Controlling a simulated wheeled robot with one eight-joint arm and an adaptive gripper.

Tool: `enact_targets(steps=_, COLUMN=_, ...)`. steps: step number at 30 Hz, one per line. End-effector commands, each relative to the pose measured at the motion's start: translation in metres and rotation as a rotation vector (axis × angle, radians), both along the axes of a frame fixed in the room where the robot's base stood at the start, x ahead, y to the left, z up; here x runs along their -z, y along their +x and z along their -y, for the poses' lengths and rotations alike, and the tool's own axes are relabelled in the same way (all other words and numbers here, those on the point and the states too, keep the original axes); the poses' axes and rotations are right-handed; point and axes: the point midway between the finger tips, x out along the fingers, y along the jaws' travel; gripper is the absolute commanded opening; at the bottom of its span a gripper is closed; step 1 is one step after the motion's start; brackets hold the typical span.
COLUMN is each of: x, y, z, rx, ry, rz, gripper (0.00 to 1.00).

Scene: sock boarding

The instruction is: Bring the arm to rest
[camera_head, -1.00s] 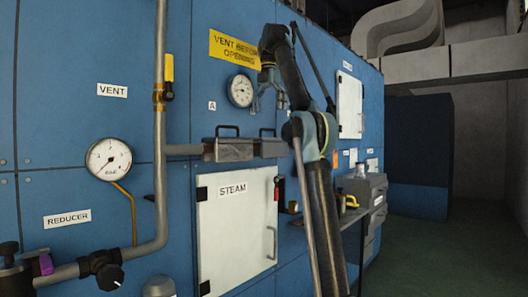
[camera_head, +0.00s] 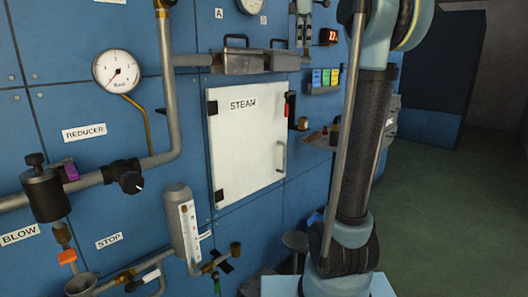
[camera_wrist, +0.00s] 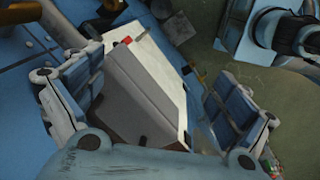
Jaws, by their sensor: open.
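My gripper (camera_wrist: 155,105) is open in the wrist view, with one finger pad at left and one at right and nothing held between them. A grey box-shaped part and the white steam door (camera_wrist: 172,75) show beyond the gap between the fingers.
The white STEAM door (camera_head: 247,140) is shut. Grey boxes with handles (camera_head: 243,62) sit above it on a pipe. A pressure gauge (camera_head: 117,72), valves and a cylinder (camera_head: 181,222) are at left. A small shelf (camera_head: 320,140) lies behind my arm. Green floor at right is clear.

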Motion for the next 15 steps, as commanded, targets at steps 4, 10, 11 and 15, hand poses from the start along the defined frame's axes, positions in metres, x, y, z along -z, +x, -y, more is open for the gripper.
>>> enact_targets(steps=4, x=0.033, y=-0.018, z=0.015, rx=0.156, ry=0.013, rz=0.023, gripper=0.95)
enact_targets(steps=10, x=0.086, y=-0.046, z=0.033, rx=0.375, ry=0.038, rz=0.056, gripper=0.95)
enact_targets(steps=11, x=0.096, y=-0.052, z=0.035, rx=0.41, ry=0.043, rz=0.06, gripper=0.95)
enact_targets(steps=15, x=0.146, y=-0.079, z=0.044, rx=0.572, ry=0.069, rz=0.079, gripper=0.95)
